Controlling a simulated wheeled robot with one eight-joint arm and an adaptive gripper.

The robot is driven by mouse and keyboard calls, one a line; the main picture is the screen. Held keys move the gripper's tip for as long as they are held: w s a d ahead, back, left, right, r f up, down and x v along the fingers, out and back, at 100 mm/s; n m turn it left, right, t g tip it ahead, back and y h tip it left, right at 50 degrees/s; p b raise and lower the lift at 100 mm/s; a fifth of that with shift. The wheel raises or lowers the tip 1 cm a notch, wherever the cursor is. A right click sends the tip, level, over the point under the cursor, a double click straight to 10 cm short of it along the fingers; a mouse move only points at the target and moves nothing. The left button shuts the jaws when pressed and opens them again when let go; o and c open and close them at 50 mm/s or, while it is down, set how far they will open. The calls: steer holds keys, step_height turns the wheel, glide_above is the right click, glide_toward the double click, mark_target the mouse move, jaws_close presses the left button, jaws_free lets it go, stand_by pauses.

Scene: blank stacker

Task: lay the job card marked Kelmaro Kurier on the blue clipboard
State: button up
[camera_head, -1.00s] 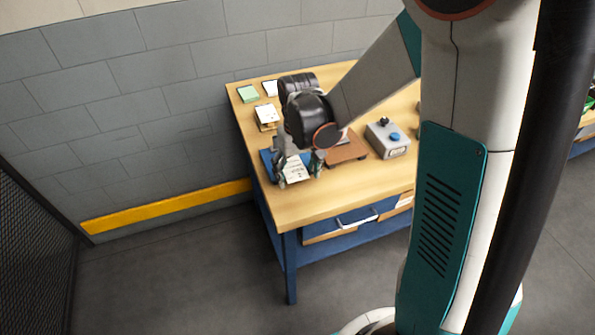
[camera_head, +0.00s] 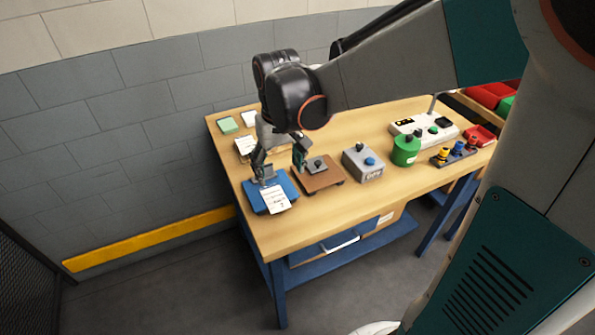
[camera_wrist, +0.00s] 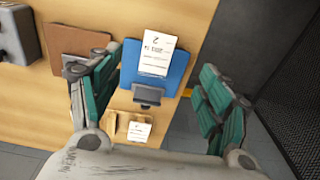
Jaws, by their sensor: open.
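The blue clipboard (camera_head: 256,197) lies on the table's near left part; it also shows in the wrist view (camera_wrist: 178,82), with its grey clip (camera_wrist: 148,95). A white job card (camera_head: 276,201) lies on it, slightly turned and reaching a little past one edge. In the wrist view this card (camera_wrist: 157,52) shows a "2" and small upside-down print; I cannot read the name. My gripper (camera_head: 282,166) is open above the clipboard, apart from the card. In the wrist view its green-padded fingers (camera_wrist: 162,62) stand wide on both sides.
Another white card (camera_wrist: 138,131) sits on a wooden holder behind the clipboard. Green (camera_head: 228,125) and white pads lie behind.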

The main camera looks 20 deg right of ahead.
steer(key=s+r+t, duration=0.3)
steer(key=s, duration=0.4)
steer(key=s+r+t, duration=0.3)
steer(key=s+r, duration=0.1)
steer(key=s, duration=0.2)
steer(key=shift+s, duration=0.4)
steer(key=shift+f+b, duration=0.35)
steer(key=shift+f, duration=0.1)
